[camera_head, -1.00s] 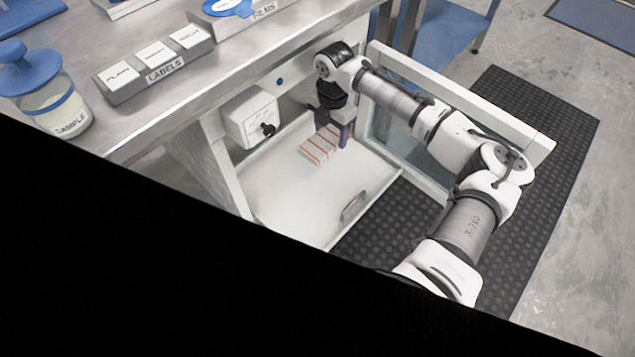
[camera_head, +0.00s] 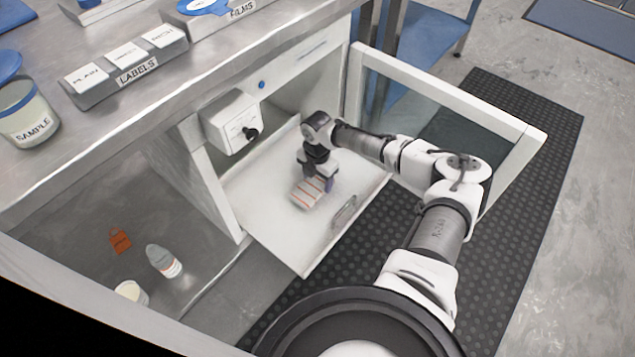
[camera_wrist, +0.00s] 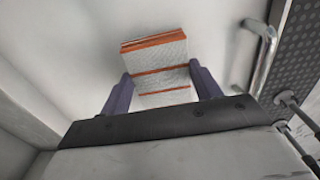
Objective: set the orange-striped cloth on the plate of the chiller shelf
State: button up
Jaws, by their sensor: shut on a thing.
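The orange-striped cloth (camera_head: 307,192) is a white folded block with orange stripes. My gripper (camera_head: 318,180) is shut on it, with a dark finger on either side in the wrist view (camera_wrist: 160,72). The cloth is over the white chiller shelf (camera_head: 270,215), near its front part and left of the metal handle (camera_head: 344,211). I cannot tell whether its underside touches the shelf. No plate distinct from the white shelf surface can be made out.
A white box with a black knob (camera_head: 232,122) is at the shelf's back left. The counter (camera_head: 75,130) overhangs at the left, with a sample jar (camera_head: 28,112) and label tray (camera_head: 130,68). The handle shows in wrist view (camera_wrist: 263,50).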

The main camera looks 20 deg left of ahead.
jog(key=shift+f, duration=0.8)
jog(key=shift+f, duration=0.1)
jog(key=o, duration=1)
notch_tip(320, 180, up, 12)
jog(key=p, duration=0.2)
